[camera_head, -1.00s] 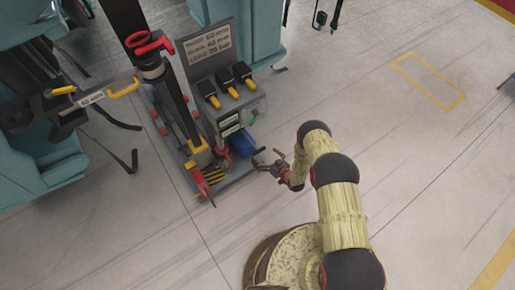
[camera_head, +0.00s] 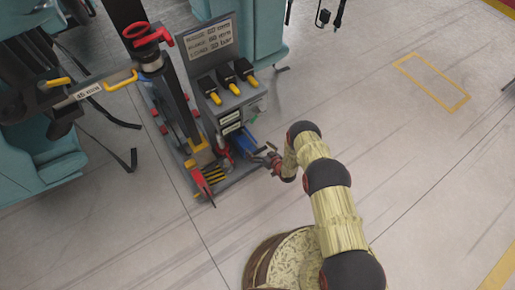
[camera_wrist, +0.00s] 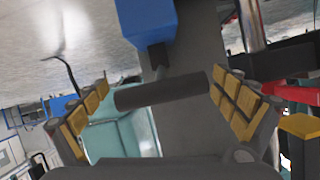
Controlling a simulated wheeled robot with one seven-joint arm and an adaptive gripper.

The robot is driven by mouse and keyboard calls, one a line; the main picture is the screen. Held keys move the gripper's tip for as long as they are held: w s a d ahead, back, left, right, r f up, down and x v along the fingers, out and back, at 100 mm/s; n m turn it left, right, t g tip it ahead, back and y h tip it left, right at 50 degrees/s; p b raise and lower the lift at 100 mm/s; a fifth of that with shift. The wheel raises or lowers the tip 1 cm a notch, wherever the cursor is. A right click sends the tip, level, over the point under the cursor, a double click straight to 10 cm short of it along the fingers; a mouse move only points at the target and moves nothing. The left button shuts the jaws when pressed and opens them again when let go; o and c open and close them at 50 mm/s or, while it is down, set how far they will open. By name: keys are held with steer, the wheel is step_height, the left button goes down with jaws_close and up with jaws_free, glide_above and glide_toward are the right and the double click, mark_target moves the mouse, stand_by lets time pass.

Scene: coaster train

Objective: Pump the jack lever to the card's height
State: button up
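In the wrist view my gripper (camera_wrist: 160,105) is open, its yellow-padded fingers apart. A dark round bar (camera_wrist: 160,92), which looks like the jack lever's handle, lies crosswise between them, with gaps at both ends. A blue block (camera_wrist: 148,20) is just beyond it. In the head view my gripper (camera_head: 268,160) is beside the blue part (camera_head: 243,141) at the jack's base, and the lever is hard to make out there. The card (camera_head: 208,40) is a grey plate with several lines of print, too small to read surely. The jack column (camera_head: 174,100) stands left of it.
A console (camera_head: 232,98) with several yellow-tipped black handles stands behind the blue part. A red ring handle (camera_head: 150,36) tops the column, and a yellow-handled arm (camera_head: 88,90) sticks out left. Teal supports (camera_head: 265,35) stand behind. The floor to the right is clear.

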steer(key=c, duration=1.6)
